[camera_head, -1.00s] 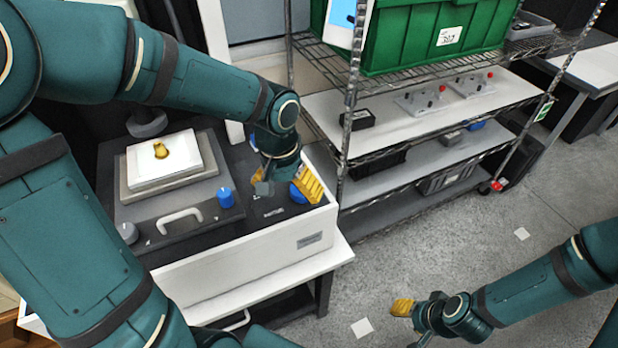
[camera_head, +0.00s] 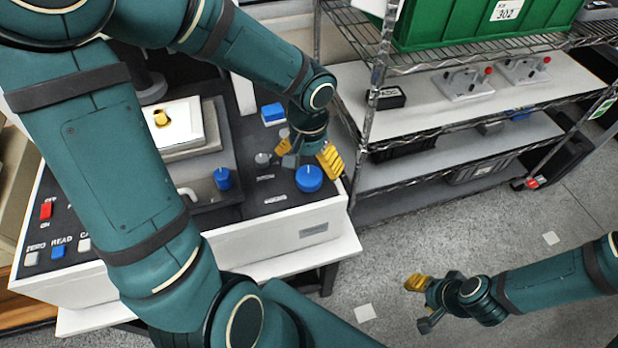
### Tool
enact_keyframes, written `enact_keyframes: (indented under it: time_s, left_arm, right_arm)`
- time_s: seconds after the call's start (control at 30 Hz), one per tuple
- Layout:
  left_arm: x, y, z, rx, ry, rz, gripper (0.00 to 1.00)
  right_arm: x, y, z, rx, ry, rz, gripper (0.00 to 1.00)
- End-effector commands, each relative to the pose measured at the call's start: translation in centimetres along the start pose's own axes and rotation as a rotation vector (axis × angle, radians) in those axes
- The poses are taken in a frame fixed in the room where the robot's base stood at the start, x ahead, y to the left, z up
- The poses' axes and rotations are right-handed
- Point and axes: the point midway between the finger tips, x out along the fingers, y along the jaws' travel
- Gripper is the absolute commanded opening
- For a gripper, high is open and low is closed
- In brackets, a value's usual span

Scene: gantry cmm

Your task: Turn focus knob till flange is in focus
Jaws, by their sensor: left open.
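A brass-coloured flange (camera_head: 161,117) stands on a white block (camera_head: 182,135) on the machine's stage. A large round blue knob (camera_head: 309,178) with a white mark sits on the dark panel at the machine's right front. A smaller blue knob (camera_head: 222,179) is on the stage's front right corner. Labels by the knobs are too small to read. My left gripper (camera_head: 308,160) points down, open, its yellow-padded fingers just behind and above the large blue knob; contact cannot be told. My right gripper (camera_head: 422,303) is open and empty, over the floor at lower right.
A blue square button (camera_head: 272,113) lies behind my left gripper. A panel at left has a red switch (camera_head: 46,210) and buttons marked ZERO and READ. A wire shelf (camera_head: 470,155) with a green bin (camera_head: 455,22) stands close on the right.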

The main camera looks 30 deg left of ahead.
Motion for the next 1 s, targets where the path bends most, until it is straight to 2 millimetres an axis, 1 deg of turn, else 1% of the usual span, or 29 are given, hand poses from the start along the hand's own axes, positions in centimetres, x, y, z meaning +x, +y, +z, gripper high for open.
enact_keyframes:
  time_s: [0.03,0.1,0.2,0.3,0.47,0.73,0.77,0.8,0.87,0.9,0.93,1.0]
  left_arm:
    - [1.3,0.0,0.1,0.000,-0.004,0.001,0.95]
    - [2.5,0.0,0.1,0.001,-0.004,0.001,0.95]
    - [3.9,0.0,0.1,0.000,-0.003,0.001,0.95]
    - [4.8,0.0,0.0,-0.001,-0.001,0.000,0.95]
    - [5.5,0.0,0.0,0.000,-0.001,0.000,0.95]
    - [5.5,0.0,0.0,0.000,0.000,0.000,0.95]
    - [5.5,0.0,0.0,-0.001,0.000,0.000,0.85]
    - [5.5,0.0,0.0,-0.001,0.000,0.000,0.71]
    - [5.5,0.0,0.0,0.000,0.000,0.000,0.50]
    - [5.5,0.0,0.0,0.000,0.000,0.000,0.36]
    - [5.5,0.0,0.0,0.000,0.000,0.000,0.26]
    - [5.5,0.0,0.0,0.000,0.001,0.000,0.26]
  right_arm:
    - [0.5,0.2,0.2,-0.001,-0.003,0.000,0.47]
    - [0.8,0.3,0.3,-0.002,-0.006,-0.001,0.47]
    - [1.1,0.4,0.5,-0.003,-0.010,-0.001,0.47]
    - [1.3,0.5,0.6,-0.004,-0.013,-0.001,0.47]
    - [1.5,0.6,0.7,-0.004,-0.015,-0.002,0.47]
    - [1.4,0.5,0.7,-0.004,-0.015,-0.002,0.47]
    - [1.4,0.5,0.7,-0.004,-0.015,-0.002,0.47]
    - [1.4,0.5,0.7,-0.004,-0.015,-0.002,0.47]
    - [1.4,0.5,0.7,-0.004,-0.015,-0.002,0.47]
    - [1.4,0.5,0.7,-0.004,-0.015,-0.001,0.47]
    - [1.4,0.5,0.7,-0.004,-0.015,-0.001,0.47]
    - [1.4,0.5,0.7,-0.004,-0.015,-0.001,0.47]
